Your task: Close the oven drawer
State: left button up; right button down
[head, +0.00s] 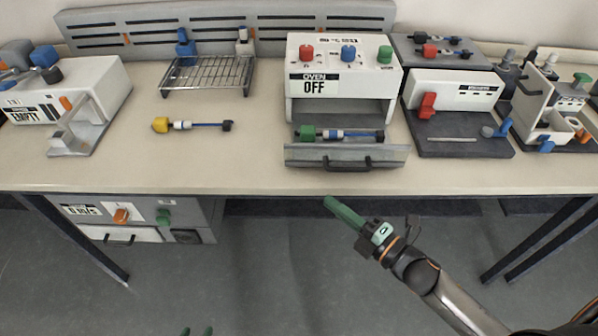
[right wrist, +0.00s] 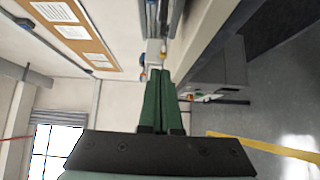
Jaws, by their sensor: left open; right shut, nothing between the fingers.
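The oven (head: 343,72) is a white box with red, blue and green knobs and a label reading OVEN OFF. Its drawer (head: 300,155) stands pulled out toward the table's front, with a grey front panel and dark handle. A green-ended mesh assembly (head: 340,135) lies in the drawer. My right gripper (head: 328,202) is shut and empty, in front of the table edge and below the drawer, apart from it. Its green fingers (right wrist: 160,85) lie together in the right wrist view.
A yellow-ended assembly (head: 190,125) lies on the table (head: 240,160) left of the drawer. A wire rack (head: 208,75) stands behind it. A white device with a red lever (head: 428,106) stands right of the oven. A cabinet (head: 200,215) sits under the table.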

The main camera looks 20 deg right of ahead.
send_near(289, 157)
jog(key=x, duration=0.3)
jog(key=a+x, duration=0.1)
jog(key=shift+a+p, duration=0.2)
jog(key=shift+p, duration=0.15)
jog(key=shift+w+d, duration=0.2)
jog(key=shift+w, duration=0.55)
